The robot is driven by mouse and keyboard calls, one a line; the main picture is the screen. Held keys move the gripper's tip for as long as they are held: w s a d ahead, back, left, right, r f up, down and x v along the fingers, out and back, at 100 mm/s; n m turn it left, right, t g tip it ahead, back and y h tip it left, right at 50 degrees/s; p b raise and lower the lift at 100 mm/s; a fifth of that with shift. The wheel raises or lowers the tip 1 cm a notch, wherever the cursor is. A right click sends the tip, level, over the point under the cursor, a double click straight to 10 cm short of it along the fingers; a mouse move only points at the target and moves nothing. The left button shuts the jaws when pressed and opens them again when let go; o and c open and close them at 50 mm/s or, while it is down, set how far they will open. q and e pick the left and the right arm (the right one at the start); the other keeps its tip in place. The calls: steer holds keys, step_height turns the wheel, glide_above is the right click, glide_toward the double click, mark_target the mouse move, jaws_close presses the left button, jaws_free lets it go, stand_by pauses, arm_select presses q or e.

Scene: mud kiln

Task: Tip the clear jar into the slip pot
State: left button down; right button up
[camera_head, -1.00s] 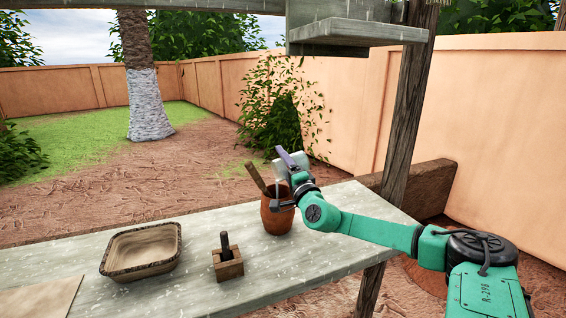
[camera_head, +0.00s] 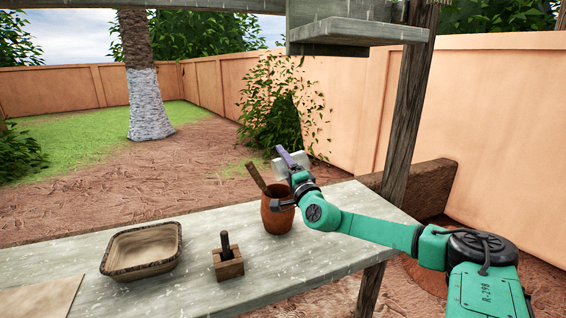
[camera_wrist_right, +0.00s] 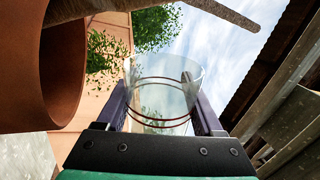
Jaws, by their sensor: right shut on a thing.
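The clear jar (camera_head: 281,169) is tilted well over, beside and above the mouth of the brown slip pot (camera_head: 277,217). My right gripper (camera_head: 283,183) is shut on the jar. In the right wrist view the jar (camera_wrist_right: 162,92) sits between both fingers (camera_wrist_right: 163,103), see-through with dark red bands; I see no clear contents in it. The pot's rim and wall (camera_wrist_right: 62,100) fill the left of that view, close to the jar. My left gripper is not in view.
A wooden stick (camera_head: 257,179) leans out of the pot. A small wooden block with a dark peg (camera_head: 229,268) and a shallow basin (camera_head: 146,232) stand to the left on the grey table (camera_head: 325,245). A post (camera_head: 405,120) and shelf (camera_head: 355,33) rise behind.

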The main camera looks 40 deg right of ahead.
stand_by(0.4)
step_height(320, 180, up, 5)
steer(key=p, duration=0.5)
steer(key=shift+r, duration=0.15)
